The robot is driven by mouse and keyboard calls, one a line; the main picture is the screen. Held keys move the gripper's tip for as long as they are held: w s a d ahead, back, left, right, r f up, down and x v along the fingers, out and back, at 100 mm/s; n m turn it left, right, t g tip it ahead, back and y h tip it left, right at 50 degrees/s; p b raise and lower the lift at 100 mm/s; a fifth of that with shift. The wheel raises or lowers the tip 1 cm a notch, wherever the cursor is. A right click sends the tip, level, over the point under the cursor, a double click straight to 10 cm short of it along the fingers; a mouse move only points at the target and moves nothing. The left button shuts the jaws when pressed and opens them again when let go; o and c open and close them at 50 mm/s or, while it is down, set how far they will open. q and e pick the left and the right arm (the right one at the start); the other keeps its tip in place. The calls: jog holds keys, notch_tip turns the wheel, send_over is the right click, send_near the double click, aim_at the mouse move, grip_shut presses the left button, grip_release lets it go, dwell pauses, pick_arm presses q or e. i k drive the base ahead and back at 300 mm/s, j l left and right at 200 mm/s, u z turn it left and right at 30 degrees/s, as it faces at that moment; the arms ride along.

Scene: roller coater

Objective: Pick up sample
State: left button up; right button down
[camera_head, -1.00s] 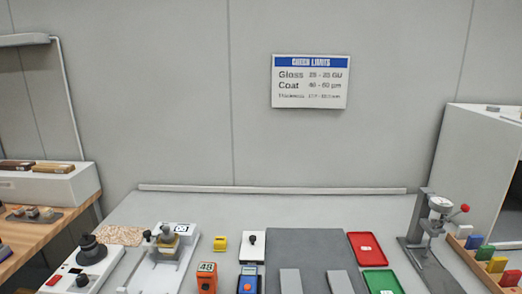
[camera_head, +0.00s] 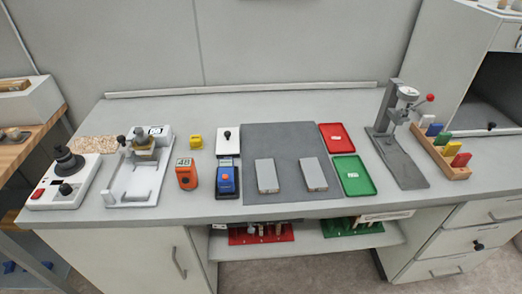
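Two flat grey blocks that look like samples lie on a dark grey mat (camera_head: 280,141) on the bench (camera_head: 230,111). The left sample (camera_head: 267,176) and the right sample (camera_head: 313,174) lie apart, side by side, near the mat's front edge. Other sample-like pieces are hard to make out on the red rack (camera_head: 260,235) and the green rack (camera_head: 350,227) on the shelf below. Neither of my grippers shows in the head view.
Left of the mat stand an orange meter (camera_head: 187,174), a blue meter (camera_head: 227,181), a white fixture (camera_head: 138,177) and a black-knobbed unit (camera_head: 66,181). Right are a red tray (camera_head: 337,136), a green tray (camera_head: 353,175), a gauge stand (camera_head: 402,165) and a wooden block rack (camera_head: 440,151).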

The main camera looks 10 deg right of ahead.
aim_at(266, 178)
jog(key=i+j+z, duration=0.25)
jog(key=j, duration=0.2)
jog(key=j+z, duration=0.3)
jog(key=j, duration=0.15)
jog(key=j+z, duration=0.25)
jog(key=j, duration=0.25)
